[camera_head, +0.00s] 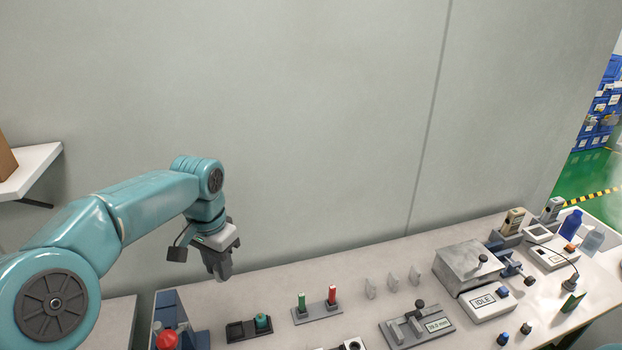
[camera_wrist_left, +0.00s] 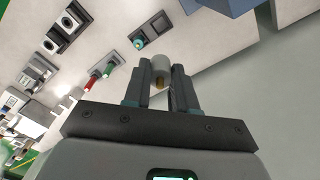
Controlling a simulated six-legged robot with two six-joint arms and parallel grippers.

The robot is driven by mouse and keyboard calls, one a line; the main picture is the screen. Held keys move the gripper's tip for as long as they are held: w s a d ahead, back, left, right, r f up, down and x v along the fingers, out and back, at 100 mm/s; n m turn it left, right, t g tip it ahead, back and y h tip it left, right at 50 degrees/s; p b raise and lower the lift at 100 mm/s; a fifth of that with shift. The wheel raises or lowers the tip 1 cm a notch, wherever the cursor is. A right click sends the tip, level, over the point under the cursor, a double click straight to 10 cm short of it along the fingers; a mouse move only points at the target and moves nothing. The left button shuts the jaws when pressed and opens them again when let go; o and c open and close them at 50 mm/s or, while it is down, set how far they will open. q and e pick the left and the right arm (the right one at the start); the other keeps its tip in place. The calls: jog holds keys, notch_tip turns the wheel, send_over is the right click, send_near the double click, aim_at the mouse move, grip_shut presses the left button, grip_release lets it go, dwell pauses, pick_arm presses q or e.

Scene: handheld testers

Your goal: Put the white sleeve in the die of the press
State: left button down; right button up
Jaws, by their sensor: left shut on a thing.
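My left gripper (camera_head: 220,277) hangs above the back left part of the bench, pointing down. In the left wrist view its two fingers (camera_wrist_left: 160,92) are shut on a pale, white-grey cylinder, which looks like the white sleeve (camera_wrist_left: 161,67). The sleeve is hard to make out in the head view. A blue frame with a red knob (camera_head: 167,340) at the bottom left may be the press. It is partly cut off, and I cannot make out its die. My right gripper is not in view.
A dark tray with a teal piece (camera_head: 262,322) lies right of the blue frame. A green pin (camera_head: 302,301) and a red pin (camera_head: 332,295) stand in a grey base. A wall runs behind the bench.

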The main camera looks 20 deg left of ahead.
pick_arm(q)
notch_tip(320, 180, up, 14)
jog(key=p, duration=1.1)
jog(key=s+d+f+n+b, duration=0.1)
jog(key=d+f+b, duration=0.4)
jog(key=f, duration=0.7)
jog(key=s+d+f+n+b, duration=0.1)
jog(key=d+f+b, duration=0.5)
jog(key=f, duration=0.7)
jog(key=shift+s+d+n, duration=0.2)
jog(key=shift+s+n, duration=0.1)
jog(key=shift+s, duration=0.2)
